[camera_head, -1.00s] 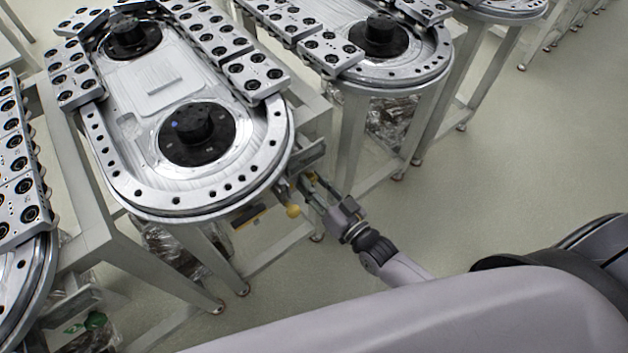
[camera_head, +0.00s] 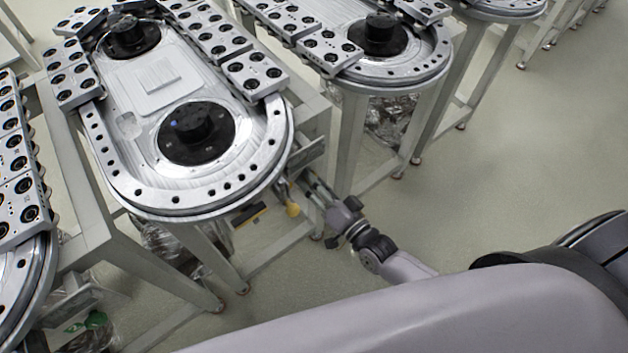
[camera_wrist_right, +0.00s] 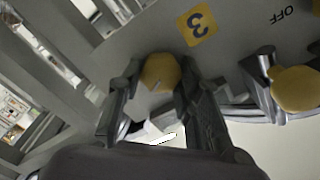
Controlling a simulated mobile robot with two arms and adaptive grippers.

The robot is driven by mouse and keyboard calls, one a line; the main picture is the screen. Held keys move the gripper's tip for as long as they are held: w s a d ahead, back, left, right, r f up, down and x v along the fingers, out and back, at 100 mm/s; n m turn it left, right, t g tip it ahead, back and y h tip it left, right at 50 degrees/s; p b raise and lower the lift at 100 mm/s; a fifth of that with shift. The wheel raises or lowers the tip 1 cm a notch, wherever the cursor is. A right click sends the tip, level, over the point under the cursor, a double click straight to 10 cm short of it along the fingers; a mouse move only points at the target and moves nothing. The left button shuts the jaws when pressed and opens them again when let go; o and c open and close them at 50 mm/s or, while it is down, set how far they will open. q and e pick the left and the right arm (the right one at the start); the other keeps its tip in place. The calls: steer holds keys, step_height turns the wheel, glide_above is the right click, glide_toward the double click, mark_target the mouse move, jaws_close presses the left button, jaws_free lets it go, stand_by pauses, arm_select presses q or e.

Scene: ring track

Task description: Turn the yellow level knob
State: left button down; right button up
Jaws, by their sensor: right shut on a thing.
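A yellow knob (camera_wrist_right: 160,72) sits between the fingers of my right gripper (camera_wrist_right: 160,95) in the right wrist view, below a yellow label with a "3". The gripper is shut on this knob. A second yellow knob (camera_wrist_right: 297,88) is at the right, under the word OFF. In the head view, my right gripper (camera_head: 312,190) is at the front right of the ring track's stand, beside a small yellow knob (camera_head: 293,210). The knob it holds is hidden there. My left gripper does not show in either view.
The ring track (camera_head: 190,205) with its carriages stands just above and left of the gripper. A neighbouring track (camera_head: 420,72) stands on its frame behind. The stand's legs are close to my right gripper. Open floor (camera_head: 500,190) lies to the right.

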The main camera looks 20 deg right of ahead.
steer(key=o, duration=1.1)
steer(key=shift+o, duration=0.2)
steer(key=shift+s, duration=0.1)
steer(key=v, duration=1.2)
